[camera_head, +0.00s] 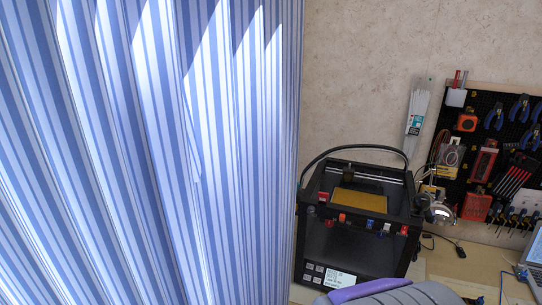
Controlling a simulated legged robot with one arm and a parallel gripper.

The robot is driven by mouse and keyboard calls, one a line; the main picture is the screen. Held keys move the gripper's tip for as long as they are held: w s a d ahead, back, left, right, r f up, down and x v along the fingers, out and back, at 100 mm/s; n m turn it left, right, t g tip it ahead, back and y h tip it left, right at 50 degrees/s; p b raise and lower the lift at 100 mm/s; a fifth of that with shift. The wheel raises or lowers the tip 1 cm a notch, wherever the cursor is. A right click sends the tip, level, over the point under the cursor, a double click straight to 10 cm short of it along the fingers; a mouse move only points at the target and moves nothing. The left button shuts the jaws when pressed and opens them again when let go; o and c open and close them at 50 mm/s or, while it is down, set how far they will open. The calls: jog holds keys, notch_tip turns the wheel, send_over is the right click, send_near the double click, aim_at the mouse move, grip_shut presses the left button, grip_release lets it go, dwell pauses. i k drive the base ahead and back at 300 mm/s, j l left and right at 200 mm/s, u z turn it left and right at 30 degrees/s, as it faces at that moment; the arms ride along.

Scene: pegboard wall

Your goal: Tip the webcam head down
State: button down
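I cannot pick out the webcam with certainty. A small silver rounded device (442,211) sits on an arm or stand at the right of the 3D printer, in front of the pegboard's lower left corner. A small blue-grey object (521,271) stands by the laptop at the right edge. Either is too small to identify. My gripper is not in view.
A blue-and-white striped curtain (150,150) fills the left half. A black 3D printer (355,258) stands on the wooden bench (475,262). A pegboard (485,105) of tools hangs behind. A laptop (535,255) is cut off at right. A grey-purple rounded shape (385,291) blocks the bottom.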

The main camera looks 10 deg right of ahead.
aim_at(421, 202)
jog(key=z, duration=1.35)
